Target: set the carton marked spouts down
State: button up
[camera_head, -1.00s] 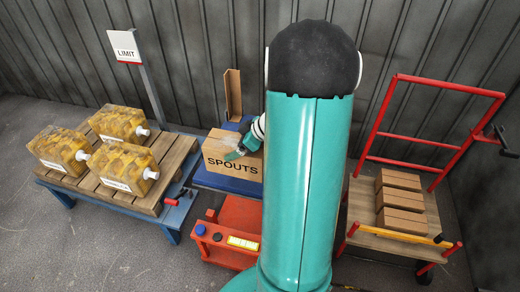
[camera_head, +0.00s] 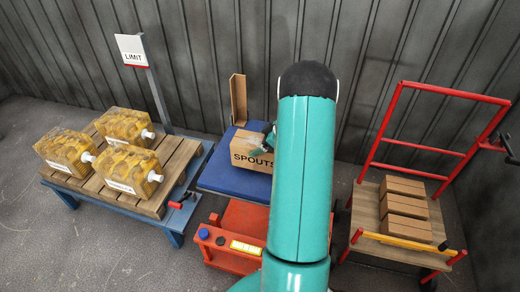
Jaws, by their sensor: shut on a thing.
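The carton marked spouts (camera_head: 252,158) is a brown box with black lettering, at the middle of the view. It is over the rear right part of a blue platform (camera_head: 226,181); I cannot tell whether its base touches. My gripper (camera_head: 259,144) is shut on the carton at its upper part. My teal arm hides the carton's right side and the platform's right end.
A brown upright piece (camera_head: 238,98) stands at the platform's back. A red base (camera_head: 240,220) is in front. Left is a pallet table (camera_head: 150,203) with yellow jerry cans (camera_head: 128,172) and a LIMIT sign (camera_head: 131,50). Right, a red-railed trolley (camera_head: 368,215) holds brown boxes (camera_head: 404,208).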

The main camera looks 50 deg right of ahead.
jog(key=shift+d+f, duration=0.2)
jog(key=shift+f, duration=0.1)
jog(key=shift+w+f, duration=0.1)
jog(key=shift+f, duration=1.35)
jog(key=shift+f, duration=0.1)
